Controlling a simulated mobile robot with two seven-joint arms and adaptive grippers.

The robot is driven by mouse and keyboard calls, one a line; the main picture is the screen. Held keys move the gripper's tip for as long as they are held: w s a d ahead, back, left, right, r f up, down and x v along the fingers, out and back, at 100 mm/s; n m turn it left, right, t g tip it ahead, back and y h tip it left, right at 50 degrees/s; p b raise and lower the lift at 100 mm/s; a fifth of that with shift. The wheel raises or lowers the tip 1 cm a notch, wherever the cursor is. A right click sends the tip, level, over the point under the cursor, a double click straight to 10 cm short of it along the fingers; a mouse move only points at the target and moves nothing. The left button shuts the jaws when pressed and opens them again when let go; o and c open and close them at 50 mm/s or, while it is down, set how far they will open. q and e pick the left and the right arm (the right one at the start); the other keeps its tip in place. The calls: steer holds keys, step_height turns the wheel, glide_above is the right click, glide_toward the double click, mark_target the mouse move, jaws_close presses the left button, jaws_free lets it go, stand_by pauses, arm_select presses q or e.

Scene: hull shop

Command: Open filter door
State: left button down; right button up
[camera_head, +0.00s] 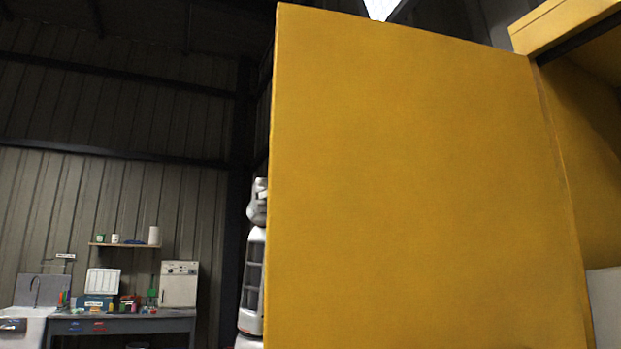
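The yellow filter door (420,190) stands swung open and fills the middle and right of the head view. Its right edge adjoins the yellow housing (585,130), and its free edge is at the left. Part of the housing's interior shows to the right of the door. A white and grey arm, which looks like mine, shows along the door's left edge and is partly hidden behind it. Neither gripper can be seen, and no hold on the door can be made out.
A grey workbench (125,324) with several small items and a white box-shaped appliance (179,284) stands far off at the lower left. A sink (28,314) is beside it, and a wall shelf (124,245) hangs above. The floor is not visible.

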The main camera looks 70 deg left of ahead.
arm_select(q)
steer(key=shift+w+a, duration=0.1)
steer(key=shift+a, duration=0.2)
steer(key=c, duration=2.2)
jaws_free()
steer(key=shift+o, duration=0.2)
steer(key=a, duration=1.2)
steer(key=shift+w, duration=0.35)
